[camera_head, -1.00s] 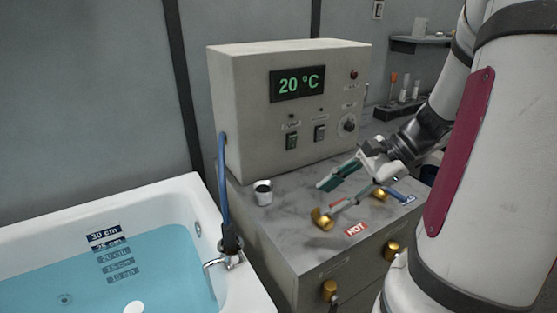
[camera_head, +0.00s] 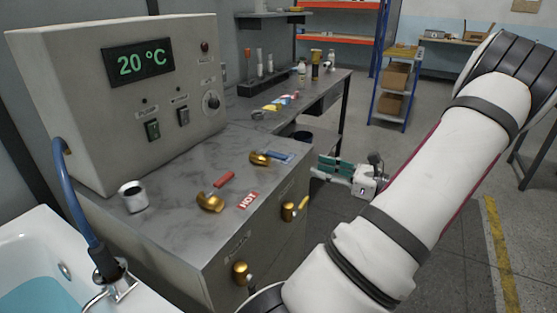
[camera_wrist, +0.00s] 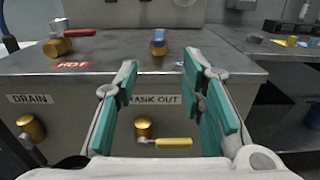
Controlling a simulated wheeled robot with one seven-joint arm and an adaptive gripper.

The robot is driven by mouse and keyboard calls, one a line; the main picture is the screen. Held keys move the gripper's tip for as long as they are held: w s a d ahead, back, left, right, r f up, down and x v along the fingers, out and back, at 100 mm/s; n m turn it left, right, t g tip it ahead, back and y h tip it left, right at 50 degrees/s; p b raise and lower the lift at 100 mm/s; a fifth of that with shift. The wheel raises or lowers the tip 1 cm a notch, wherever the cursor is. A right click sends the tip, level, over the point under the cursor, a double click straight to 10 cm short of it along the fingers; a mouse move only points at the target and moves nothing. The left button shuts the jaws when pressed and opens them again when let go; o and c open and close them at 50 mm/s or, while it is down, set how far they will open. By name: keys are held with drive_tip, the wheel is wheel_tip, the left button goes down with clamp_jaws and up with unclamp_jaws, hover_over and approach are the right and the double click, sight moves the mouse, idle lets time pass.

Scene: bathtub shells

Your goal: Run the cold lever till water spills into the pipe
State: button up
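The cold valve (camera_head: 259,158) is a brass fitting with a blue lever (camera_wrist: 159,36) on the counter top. The hot valve (camera_head: 210,202) has a red lever (camera_head: 224,179) and stands to its left. My gripper (camera_wrist: 159,62) is open and empty, its teal-padded fingers apart. In the head view my gripper (camera_head: 325,166) is beyond the counter's right front edge, apart from the cold valve. In the wrist view the cold valve lies ahead, between the fingertips. The bathtub (camera_head: 28,240) shows blue water at lower left; any overflow pipe is not clearly visible.
The control box (camera_head: 120,110) reads 20 °C. A white cup (camera_head: 133,196) stands before it. Drain (camera_wrist: 30,127) and tank-out (camera_wrist: 143,125) valves project from the cabinet front, the latter with a yellow lever (camera_wrist: 173,142). A blue hose (camera_head: 75,195) reaches the tub's edge.

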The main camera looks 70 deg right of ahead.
sight(287, 159)
drive_tip(key=w, duration=0.4)
drive_tip(key=w+b, duration=0.1)
drive_tip(key=w, duration=0.3)
drive_tip(key=w+d, duration=0.1)
drive_tip(key=w, duration=0.4)
drive_tip(key=shift+w, duration=0.1)
clamp_jaws()
